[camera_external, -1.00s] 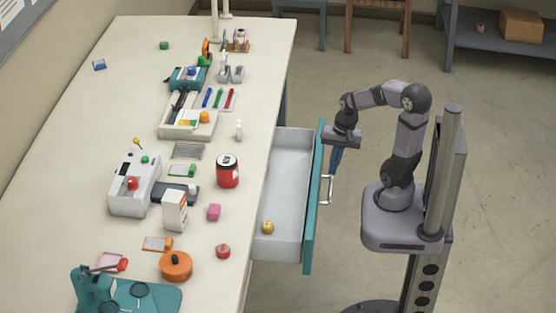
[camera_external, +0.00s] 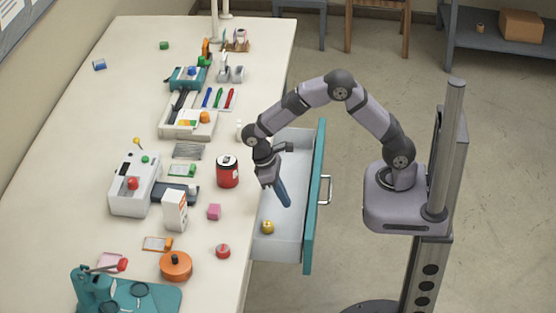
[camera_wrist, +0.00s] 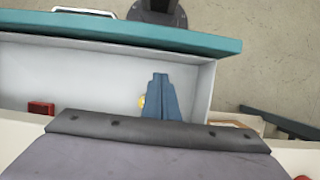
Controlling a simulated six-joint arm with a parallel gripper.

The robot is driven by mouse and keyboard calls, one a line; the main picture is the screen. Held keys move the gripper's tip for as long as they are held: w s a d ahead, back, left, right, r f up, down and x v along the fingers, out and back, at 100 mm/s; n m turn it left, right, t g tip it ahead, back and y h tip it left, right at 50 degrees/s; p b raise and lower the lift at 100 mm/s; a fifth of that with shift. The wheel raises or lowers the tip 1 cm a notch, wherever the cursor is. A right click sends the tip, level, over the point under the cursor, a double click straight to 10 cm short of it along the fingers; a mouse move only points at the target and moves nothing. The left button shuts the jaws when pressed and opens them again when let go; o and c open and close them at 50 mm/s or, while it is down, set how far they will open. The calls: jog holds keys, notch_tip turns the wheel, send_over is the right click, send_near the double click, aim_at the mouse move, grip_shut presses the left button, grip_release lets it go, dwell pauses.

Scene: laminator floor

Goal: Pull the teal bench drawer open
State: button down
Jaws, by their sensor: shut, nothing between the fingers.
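The teal-fronted bench drawer (camera_external: 314,200) stands pulled out from the right side of the bench, its pale inside showing. Its metal handle (camera_external: 325,190) is on the outer face. In the wrist view the teal front (camera_wrist: 120,34) runs across the top with the handle (camera_wrist: 85,12) beyond it. My gripper (camera_external: 286,202) is shut and empty, over the open drawer and clear of the handle. In the wrist view its blue fingers (camera_wrist: 160,78) are together, partly covering a gold ball.
The cream bench top (camera_external: 110,90) holds several items. The floor (camera_external: 320,80) right of the bench is mostly clear.

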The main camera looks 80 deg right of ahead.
aim_at(312, 209)
jog(key=shift+p+x, duration=0.4)
jog(key=shift+x, duration=4.65)
jog(key=s+p, duration=0.2)
jog(key=s, duration=0.7)
jog(key=shift+w+r, duration=0.1)
jog(key=p+v, duration=0.9)
jog(key=shift+w+r, duration=0.1)
jog(key=shift+r, duration=0.3)
